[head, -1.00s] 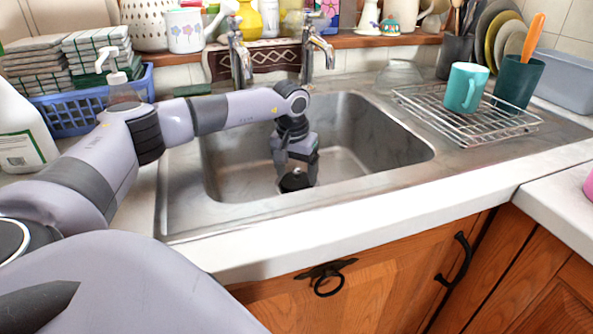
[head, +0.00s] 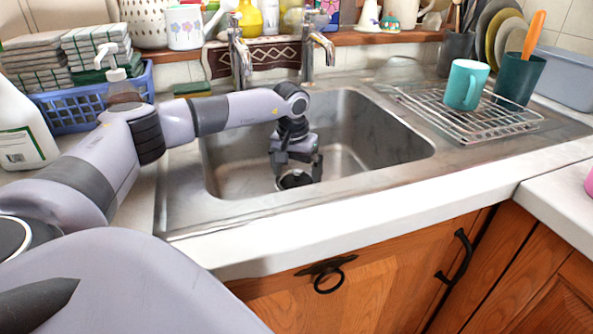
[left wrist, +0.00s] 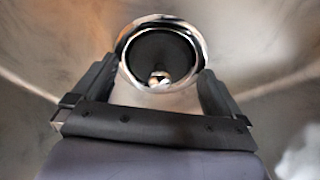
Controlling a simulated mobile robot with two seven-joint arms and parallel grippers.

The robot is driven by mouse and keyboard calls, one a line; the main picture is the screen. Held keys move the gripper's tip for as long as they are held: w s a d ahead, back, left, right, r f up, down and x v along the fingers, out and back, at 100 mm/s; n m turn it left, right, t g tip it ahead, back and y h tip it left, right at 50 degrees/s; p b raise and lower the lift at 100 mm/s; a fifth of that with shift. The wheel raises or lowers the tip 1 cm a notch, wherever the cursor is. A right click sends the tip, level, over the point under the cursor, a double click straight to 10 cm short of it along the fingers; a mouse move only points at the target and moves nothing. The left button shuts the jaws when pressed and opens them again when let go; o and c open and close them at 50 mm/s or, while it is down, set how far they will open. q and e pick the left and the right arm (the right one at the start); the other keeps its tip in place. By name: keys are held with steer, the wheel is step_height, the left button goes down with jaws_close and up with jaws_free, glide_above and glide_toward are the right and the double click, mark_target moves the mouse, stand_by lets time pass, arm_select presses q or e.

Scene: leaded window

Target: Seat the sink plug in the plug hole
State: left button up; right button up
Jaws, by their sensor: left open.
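The dark round sink plug (left wrist: 158,52) with a shiny knob lies inside the chrome ring of the plug hole (left wrist: 197,42) in the left wrist view. The ring shows all around the dark disc. In the head view the plug (head: 294,181) is a small black disc at the sink bottom, partly hidden by my gripper. My left gripper (head: 298,173) points down into the sink, just over the plug. Its fingers are spread on either side of the plug, holding nothing, as the left wrist view (left wrist: 156,75) also shows. My right gripper is out of view.
The steel sink (head: 385,140) surrounds my left gripper with its walls. Two taps (head: 318,55) stand behind it. A wire rack (head: 485,122) with a teal mug (head: 465,86) is on the right. A blue basket (head: 85,108) and soap bottle (head: 122,88) are on the left.

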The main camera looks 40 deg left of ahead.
mark_target(295, 183)
arm_select(q)
step_height(295, 183, up, 9)
steer(key=s+p, duration=0.1)
steer(key=shift+d+f, duration=0.15)
steer(key=shift+f, duration=0.05)
stand_by(0.5)
